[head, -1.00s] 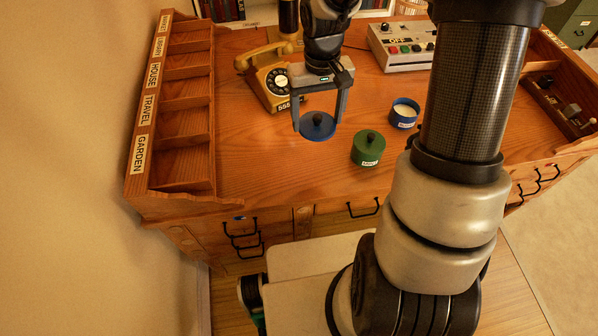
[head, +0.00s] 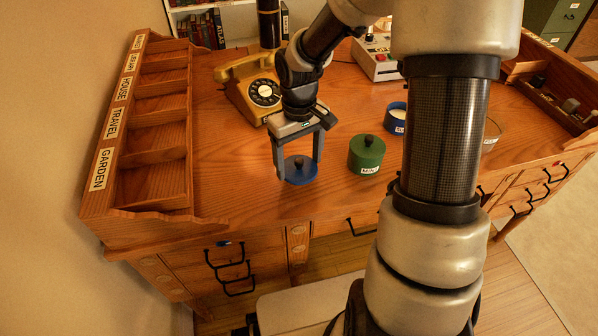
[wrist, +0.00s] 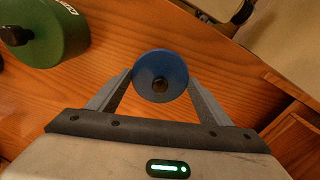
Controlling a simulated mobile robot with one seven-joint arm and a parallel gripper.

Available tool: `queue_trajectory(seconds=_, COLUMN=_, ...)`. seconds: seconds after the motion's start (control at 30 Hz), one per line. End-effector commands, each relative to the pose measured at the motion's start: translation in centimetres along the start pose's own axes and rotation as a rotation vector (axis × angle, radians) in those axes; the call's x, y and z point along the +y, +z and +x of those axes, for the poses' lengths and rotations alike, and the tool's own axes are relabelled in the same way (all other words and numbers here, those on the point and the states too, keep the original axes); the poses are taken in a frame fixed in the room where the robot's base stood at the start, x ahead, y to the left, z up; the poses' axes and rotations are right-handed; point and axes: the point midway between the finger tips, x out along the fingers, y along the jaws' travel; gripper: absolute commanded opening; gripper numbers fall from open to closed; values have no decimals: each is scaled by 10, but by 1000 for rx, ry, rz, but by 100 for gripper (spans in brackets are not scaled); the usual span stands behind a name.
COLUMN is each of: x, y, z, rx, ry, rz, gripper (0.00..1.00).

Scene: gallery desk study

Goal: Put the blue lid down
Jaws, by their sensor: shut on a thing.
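The blue lid (head: 301,178), a round disc with a dark knob, is between the fingers of my gripper (head: 298,170). My gripper is shut on it, over the front left part of the desk top. In the wrist view, the lid (wrist: 161,68) sits at the fingertips with its knob showing. The lid is level and close to the wood; I cannot tell whether it touches. The open blue pot (head: 396,126), with a pale inside, stands to the right, partly hidden by my arm.
A green lidded pot (head: 366,156) stands right of the lid; it also shows in the wrist view (wrist: 58,36). A yellow telephone (head: 248,86) is behind my gripper. A labelled wooden rack (head: 160,140) lines the left. Bare desk top (head: 235,185) lies left of the lid.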

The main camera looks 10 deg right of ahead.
Motion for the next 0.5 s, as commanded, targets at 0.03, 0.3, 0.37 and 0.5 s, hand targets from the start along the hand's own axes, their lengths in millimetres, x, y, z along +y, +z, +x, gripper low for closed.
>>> queue_trajectory(seconds=0.03, x=0, y=1, z=8, rx=-2, ry=-1, rz=0, gripper=51)
queue_trajectory(seconds=0.3, x=0, y=1, z=34, rx=-1, ry=-1, rz=1, gripper=51)
queue_trajectory(seconds=0.37, x=0, y=0, z=33, rx=-1, ry=-1, rz=1, gripper=51)
queue_trajectory(seconds=0.5, x=0, y=0, z=34, rx=-1, ry=-1, rz=1, gripper=51)
